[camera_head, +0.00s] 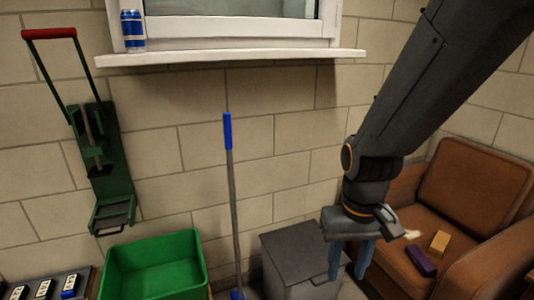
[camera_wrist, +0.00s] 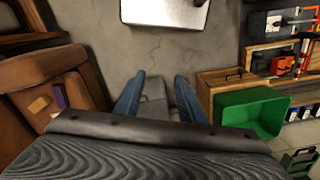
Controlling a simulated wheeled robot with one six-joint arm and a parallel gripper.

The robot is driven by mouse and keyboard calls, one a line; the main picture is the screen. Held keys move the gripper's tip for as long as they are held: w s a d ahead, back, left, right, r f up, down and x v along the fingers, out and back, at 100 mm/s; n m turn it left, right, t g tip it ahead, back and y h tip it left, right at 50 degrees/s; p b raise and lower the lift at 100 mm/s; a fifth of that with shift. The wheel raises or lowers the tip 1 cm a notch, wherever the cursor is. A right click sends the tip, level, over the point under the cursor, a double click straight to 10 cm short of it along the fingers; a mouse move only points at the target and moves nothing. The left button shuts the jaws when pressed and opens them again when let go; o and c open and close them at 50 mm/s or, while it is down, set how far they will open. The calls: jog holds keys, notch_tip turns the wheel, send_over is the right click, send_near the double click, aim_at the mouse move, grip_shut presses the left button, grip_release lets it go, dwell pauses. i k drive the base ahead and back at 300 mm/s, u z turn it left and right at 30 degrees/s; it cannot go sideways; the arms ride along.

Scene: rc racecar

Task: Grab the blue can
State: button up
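The blue can (camera_head: 132,31) stands upright on the left end of the white window sill (camera_head: 200,58) in the head view. It has a silver top and a pale band near its base. It does not show in the wrist view. My gripper (camera_head: 350,262) hangs at the lower right of the head view, far below and to the right of the can. In the wrist view its two blue fingers (camera_wrist: 158,100) are spread apart with nothing between them.
A brown armchair (camera_head: 475,180) holds a yellow block (camera_head: 439,242) and a purple block (camera_head: 420,260). A grey bin (camera_head: 300,258), a blue-topped pole (camera_head: 230,170), a green bin (camera_head: 155,268) and a green wall-mounted can crusher-like device (camera_head: 103,165) stand along the brick wall.

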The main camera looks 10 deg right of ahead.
aim_at(131, 21)
jog(key=z, duration=0.7)
jog(key=i, duration=0.55)
jog(key=u, duration=1.95)
